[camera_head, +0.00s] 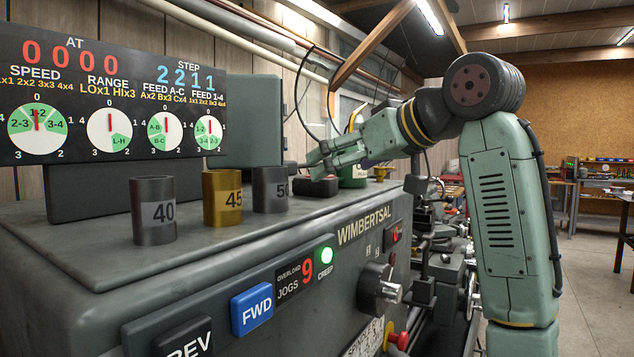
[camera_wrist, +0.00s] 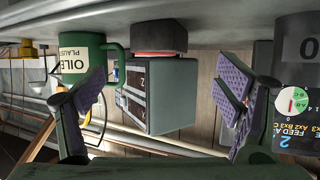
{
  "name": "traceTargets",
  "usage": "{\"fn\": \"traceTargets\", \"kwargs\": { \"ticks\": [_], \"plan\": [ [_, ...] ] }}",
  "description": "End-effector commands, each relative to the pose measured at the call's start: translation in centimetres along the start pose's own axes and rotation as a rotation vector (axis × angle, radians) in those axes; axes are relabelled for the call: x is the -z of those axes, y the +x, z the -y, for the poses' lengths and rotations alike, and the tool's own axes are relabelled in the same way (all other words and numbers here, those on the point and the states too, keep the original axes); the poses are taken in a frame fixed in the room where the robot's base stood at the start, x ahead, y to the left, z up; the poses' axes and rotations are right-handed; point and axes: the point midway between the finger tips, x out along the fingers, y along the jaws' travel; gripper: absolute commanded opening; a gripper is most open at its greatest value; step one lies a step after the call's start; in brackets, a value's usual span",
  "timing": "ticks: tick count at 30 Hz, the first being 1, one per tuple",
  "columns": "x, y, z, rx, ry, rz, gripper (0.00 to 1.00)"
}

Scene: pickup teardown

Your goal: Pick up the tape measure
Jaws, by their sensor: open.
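A small black block with a red band, which looks like the tape measure (camera_wrist: 160,38), sits on the machine's top at the upper middle of the wrist view. That view is upside down. In the head view, a dark low block (camera_head: 317,187) lies just under my gripper (camera_head: 318,160), partly hidden by it. In the wrist view, my gripper (camera_wrist: 163,90) is open, with one finger at each side of the picture. The block lies between the fingers' lines, beyond the tips. Nothing is held.
Cylinders marked 50 (camera_head: 270,190), 45 (camera_head: 222,198) and 40 (camera_head: 153,210) stand to the left. A dial panel (camera_head: 110,95) rises behind them.

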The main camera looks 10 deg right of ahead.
Motion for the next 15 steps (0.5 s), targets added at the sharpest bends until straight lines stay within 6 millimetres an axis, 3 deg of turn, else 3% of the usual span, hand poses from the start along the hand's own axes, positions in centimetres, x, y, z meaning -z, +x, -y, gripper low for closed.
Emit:
{"fn": "traceTargets", "kwargs": {
  "ticks": [7,15],
  "plan": [
    [0.2,2.0,0.0,0.000,0.001,0.002,0.85],
    [0.1,5.8,0.0,0.000,0.002,0.002,0.85]
  ]
}}
